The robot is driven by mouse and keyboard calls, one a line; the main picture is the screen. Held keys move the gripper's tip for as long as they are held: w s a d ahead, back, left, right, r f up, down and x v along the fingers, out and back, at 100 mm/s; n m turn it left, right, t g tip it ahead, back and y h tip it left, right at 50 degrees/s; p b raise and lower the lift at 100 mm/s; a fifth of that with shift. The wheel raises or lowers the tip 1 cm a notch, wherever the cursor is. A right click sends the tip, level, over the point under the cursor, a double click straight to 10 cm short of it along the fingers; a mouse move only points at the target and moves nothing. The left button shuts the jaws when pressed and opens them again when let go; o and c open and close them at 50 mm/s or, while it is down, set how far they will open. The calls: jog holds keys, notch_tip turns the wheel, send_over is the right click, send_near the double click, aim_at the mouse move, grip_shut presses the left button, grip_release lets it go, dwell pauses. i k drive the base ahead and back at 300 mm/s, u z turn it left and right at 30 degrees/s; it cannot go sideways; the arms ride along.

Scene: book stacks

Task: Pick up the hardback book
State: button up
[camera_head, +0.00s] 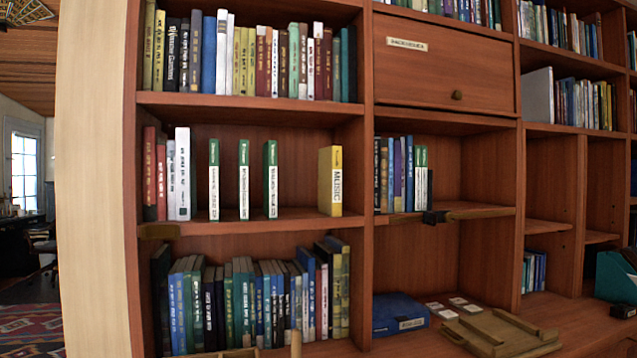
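Many upright books fill the wooden bookcase, and the frame does not single out one as the hardback book. A blue book-like item (399,312) with a pale label on its front edge lies flat on the lower ledge, right of the bottom book row. A yellow volume marked MUSIC (331,181) stands alone at the right end of the middle left shelf. On that shelf, three green-and-white volumes (243,180) stand apart, with red, pale and white books (182,174) at the left. My gripper is not in view.
A wooden tray-like piece (499,333) and small white cards (455,308) lie right of the blue item. A teal box (616,277) stands at the far right. A closed wooden cabinet door (446,66) is above. A pale upright panel (92,180) edges the left; open floor shows beyond.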

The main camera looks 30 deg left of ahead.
aim_at(329, 158)
jog(key=u, duration=0.5)
jog(key=i, duration=0.65)
jog(key=u, duration=0.65)
